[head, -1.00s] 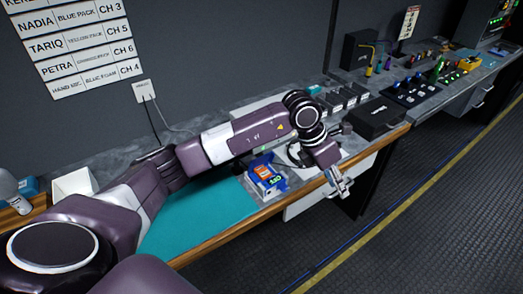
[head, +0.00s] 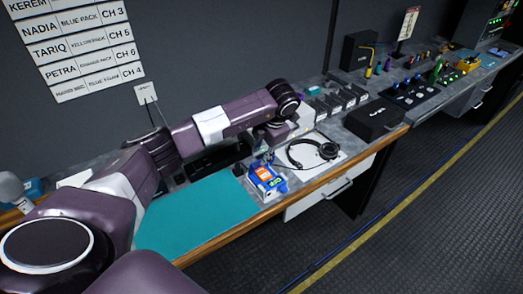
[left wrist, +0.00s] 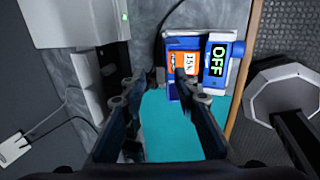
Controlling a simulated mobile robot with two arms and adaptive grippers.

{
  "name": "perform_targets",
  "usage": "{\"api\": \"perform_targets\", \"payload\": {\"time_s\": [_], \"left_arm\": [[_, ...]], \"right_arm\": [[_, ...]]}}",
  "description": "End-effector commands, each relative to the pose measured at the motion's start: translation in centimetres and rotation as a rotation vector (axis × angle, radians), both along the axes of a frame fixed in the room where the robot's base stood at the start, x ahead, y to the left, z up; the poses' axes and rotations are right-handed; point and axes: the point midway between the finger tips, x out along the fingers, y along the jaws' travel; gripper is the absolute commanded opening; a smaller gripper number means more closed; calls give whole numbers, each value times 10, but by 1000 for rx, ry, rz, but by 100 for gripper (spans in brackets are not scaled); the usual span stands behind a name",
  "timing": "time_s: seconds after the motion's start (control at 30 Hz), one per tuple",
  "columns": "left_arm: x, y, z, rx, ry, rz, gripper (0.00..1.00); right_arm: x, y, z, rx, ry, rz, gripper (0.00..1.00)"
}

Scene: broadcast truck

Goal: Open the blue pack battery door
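The blue pack (head: 265,181) lies on the desk beside the right end of the teal mat. It has an orange label and a display. In the left wrist view the blue pack (left wrist: 172,91) shows its orange label and a green "OFF" on a black display. I cannot make out its battery door. My left gripper (left wrist: 167,77) is open and empty, with a gap between its fingertips. Its tips appear in front of the pack's near left part in the wrist view. In the head view it is mostly hidden beneath the arm, just behind the pack. My right gripper is not in view.
A black headset (head: 327,151) lies on a white sheet right of the pack. The teal mat (head: 200,215) is clear. A black case (head: 376,119) and a row of dark units stand farther right. The desk's wooden front edge (head: 290,207) runs close by the pack.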

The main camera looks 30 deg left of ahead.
Motion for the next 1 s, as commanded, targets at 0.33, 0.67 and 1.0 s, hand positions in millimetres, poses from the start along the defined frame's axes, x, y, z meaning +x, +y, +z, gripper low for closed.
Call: {"api": "perform_targets", "payload": {"time_s": [0.33, 0.67, 1.0], "left_arm": [[1, 1, -4, -1, -2, -1, 25], [1, 0, -4, -2, -1, -1, 0], [6, 15, -5, -137, 57, 6, 0]], "right_arm": [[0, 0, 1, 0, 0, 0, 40], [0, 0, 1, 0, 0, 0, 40], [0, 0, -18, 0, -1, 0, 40]]}}
